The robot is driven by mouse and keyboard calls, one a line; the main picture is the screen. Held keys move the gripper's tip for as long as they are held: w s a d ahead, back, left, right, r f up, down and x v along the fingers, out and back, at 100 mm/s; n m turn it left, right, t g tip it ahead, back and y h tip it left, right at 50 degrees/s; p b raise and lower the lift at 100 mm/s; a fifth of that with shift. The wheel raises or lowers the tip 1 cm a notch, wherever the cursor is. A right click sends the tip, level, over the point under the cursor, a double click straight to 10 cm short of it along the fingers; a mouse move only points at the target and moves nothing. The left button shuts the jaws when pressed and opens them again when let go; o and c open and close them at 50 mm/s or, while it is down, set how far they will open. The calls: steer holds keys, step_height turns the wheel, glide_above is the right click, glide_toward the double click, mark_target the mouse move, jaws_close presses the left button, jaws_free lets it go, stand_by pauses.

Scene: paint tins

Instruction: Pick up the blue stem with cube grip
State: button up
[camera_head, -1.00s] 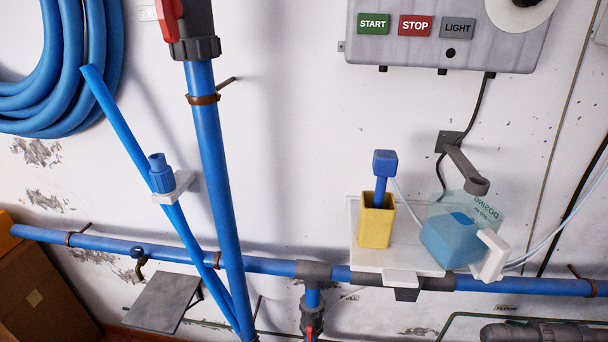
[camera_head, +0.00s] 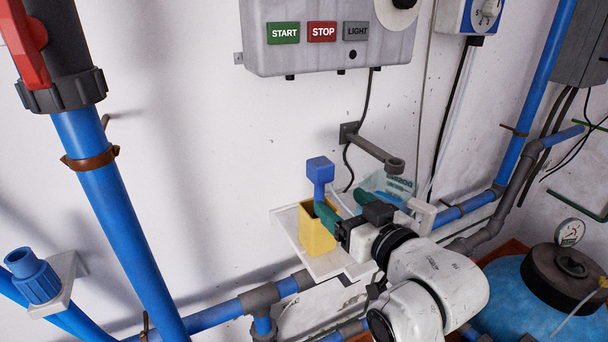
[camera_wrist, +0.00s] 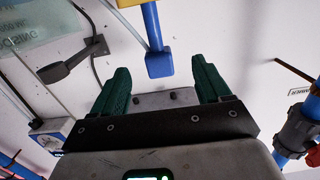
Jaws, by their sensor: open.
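The blue stem with its cube grip (camera_head: 320,170) stands upright in a yellow holder (camera_head: 316,232) on a white shelf. In the wrist view the cube grip (camera_wrist: 159,63) appears between my fingertips, with its stem running up the picture to the yellow holder (camera_wrist: 130,2). My gripper (camera_head: 342,208) is open and empty, with green fingers, and comes in from the lower right. In the head view its left finger overlaps the holder's top edge and the stem's lower part, just below the cube. I see no contact; the depth gap is hard to judge.
The white shelf (camera_head: 285,226) also bears a clear blue dosing container (camera_head: 392,190), partly hidden behind my arm. A grey bracket arm (camera_head: 376,149) juts from the wall above it. A control box (camera_head: 322,50) hangs higher. Blue pipes run left and below.

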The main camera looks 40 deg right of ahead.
mark_target(315, 163)
steer(key=shift+t+h, duration=0.3)
steer(key=shift+t, duration=0.1)
steer(key=w+b, duration=0.1)
steer(key=b, duration=0.1)
steer(key=w+r+b, duration=0.1)
steer(key=b, duration=0.1)
steer(key=w+d+r+b, duration=0.1)
steer(key=b, duration=0.1)
steer(key=shift+w+d+b, duration=0.1)
steer(key=shift+w+b, duration=0.2)
steer(key=shift+b, duration=0.1)
steer(key=shift+w+d+r+p, duration=0.15)
steer(key=shift+w+p, duration=0.15)
steer(key=shift+w, duration=0.25)
steer(key=shift+w+d+r+p, duration=0.15)
steer(key=shift+w+p, duration=0.1)
steer(key=shift+w, duration=0.25)
steer(key=shift+p+x, duration=0.85)
steer(key=shift+x, duration=2)
steer(key=shift+a, duration=0.15)
steer(key=c, duration=1.4)
